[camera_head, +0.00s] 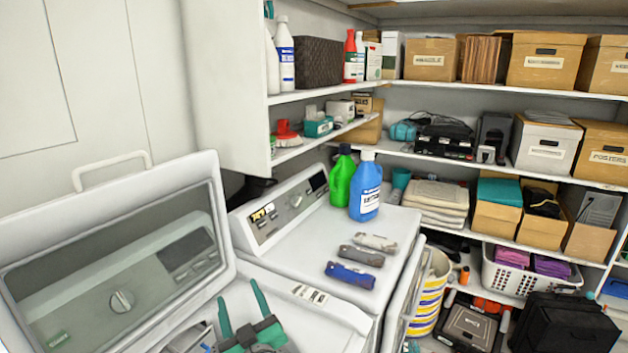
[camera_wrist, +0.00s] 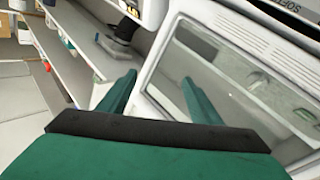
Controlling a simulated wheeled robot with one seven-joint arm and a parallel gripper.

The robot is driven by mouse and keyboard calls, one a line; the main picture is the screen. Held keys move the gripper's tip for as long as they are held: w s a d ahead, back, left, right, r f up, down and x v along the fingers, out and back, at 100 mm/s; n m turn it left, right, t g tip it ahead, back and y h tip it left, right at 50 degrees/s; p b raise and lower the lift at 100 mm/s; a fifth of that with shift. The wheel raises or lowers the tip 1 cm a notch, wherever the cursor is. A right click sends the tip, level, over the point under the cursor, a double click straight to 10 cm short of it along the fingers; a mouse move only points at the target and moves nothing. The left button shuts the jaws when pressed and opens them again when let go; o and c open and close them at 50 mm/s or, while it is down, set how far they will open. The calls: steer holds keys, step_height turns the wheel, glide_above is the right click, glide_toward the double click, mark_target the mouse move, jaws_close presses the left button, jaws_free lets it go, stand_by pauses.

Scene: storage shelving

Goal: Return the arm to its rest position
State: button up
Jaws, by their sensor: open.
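My gripper (camera_head: 243,312) is teal with a dark grey body and shows at the bottom of the head view. Its two fingers point up and stand wide apart, with nothing between them. It is over the near white machine, to the right of that machine's raised lid (camera_head: 120,268). In the wrist view my gripper (camera_wrist: 155,98) also shows its two teal fingers apart. The raised lid's glass (camera_wrist: 225,75) lies beyond the right finger there. The rest of my arm is mostly out of view below the head frame.
A second white machine (camera_head: 318,232) carries a green bottle (camera_head: 342,180), a blue bottle (camera_head: 366,190) and several rolled cloths (camera_head: 350,275). Shelves (camera_head: 440,88) with boxes line the back wall. A striped basket (camera_head: 430,290) stands on the floor to the right.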

steer(key=s+d+r+m+t+h, duration=0.5)
steer(key=s+d+m, duration=0.2)
steer(key=s+d, duration=0.2)
steer(key=s+d+r+m+t+h, duration=0.4)
steer(key=s+d+m+h, duration=0.1)
steer(key=s+d+m, duration=0.35)
steer(key=s+f+n+g+y, duration=0.1)
steer(key=s+f+n+g, duration=0.15)
steer(key=s+f, duration=0.55)
steer(key=s+f+n+g, duration=0.1)
steer(key=s+f+g, duration=0.25)
steer(key=f, duration=0.85)
steer(key=s+f+n+g, duration=0.1)
steer(key=s+f+g, duration=0.1)
steer(key=s+f, duration=0.3)
steer(key=s+f+n+g+y, duration=0.1)
steer(key=s+f, duration=0.5)
steer(key=s, duration=0.7)
steer(key=shift+a+n+g, duration=0.35)
steer(key=shift+n+g, duration=0.35)
steer(key=shift+g, duration=0.3)
